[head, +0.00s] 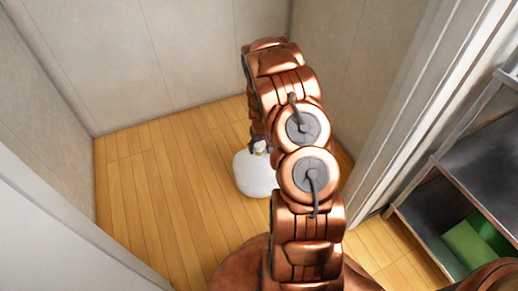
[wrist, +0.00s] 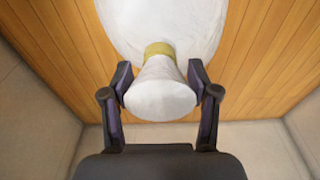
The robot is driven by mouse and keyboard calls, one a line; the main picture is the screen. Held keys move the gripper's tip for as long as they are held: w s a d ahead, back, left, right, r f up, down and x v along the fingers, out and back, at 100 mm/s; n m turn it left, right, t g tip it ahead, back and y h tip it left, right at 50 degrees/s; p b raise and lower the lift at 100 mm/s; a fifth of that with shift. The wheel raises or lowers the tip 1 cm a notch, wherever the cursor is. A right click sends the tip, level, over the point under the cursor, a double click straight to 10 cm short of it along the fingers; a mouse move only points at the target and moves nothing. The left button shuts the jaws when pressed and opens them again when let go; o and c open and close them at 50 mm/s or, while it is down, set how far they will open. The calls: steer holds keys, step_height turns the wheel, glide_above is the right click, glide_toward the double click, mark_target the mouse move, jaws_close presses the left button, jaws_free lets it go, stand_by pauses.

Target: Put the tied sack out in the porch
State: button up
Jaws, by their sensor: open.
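The tied sack (head: 256,175) is white and rounded and stands on the wooden floor of a small walled alcove, partly hidden by my arm in the head view. In the wrist view the sack (wrist: 162,25) has a yellow tie (wrist: 159,49) and a flared neck between my fingers. My gripper (wrist: 160,80) is open, with one finger on each side of the neck. In the head view my gripper (head: 258,138) is small and mostly covered by my arm, just above the sack.
Plain walls (head: 190,50) enclose the alcove on several sides. The wooden floor (head: 150,200) left of the sack is clear. A white door frame (head: 400,110) stands at the right. Beyond it is a dark shelf unit (head: 440,215) with a green object (head: 470,243).

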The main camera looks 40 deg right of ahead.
steer(key=r, duration=0.3)
steer(key=r+p, duration=0.1)
steer(key=r, duration=0.2)
steer(key=s+r+p, duration=0.1)
steer(key=r, duration=0.2)
steer(key=shift+a+r, duration=0.15)
steer(key=shift+s+a+r, duration=0.1)
steer(key=shift+a+r, duration=0.05)
steer(key=shift+r, duration=0.3)
steer(key=s+a+r+n+g+y, duration=0.1)
steer(key=s+a+r, duration=0.5)
steer(key=a+r, duration=0.35)
steer(key=s+a+r+n+g, duration=0.1)
steer(key=s+a+r, duration=0.5)
steer(key=a+r, duration=0.3)
steer(key=s+a+r+g, duration=0.1)
steer(key=s+a+r, duration=0.1)
steer(key=s, duration=0.5)
steer(key=s+a+r+g, duration=0.1)
steer(key=s+a+r, duration=0.1)
steer(key=s+a, duration=0.2)
steer(key=s+a+r+n+g, duration=0.1)
steer(key=s+a+r, duration=0.1)
steer(key=s, duration=0.8)
steer(key=shift+s+a+r, duration=0.25)
steer(key=shift+s+a, duration=0.15)
steer(key=shift+a, duration=0.5)
steer(key=shift+r, duration=0.15)
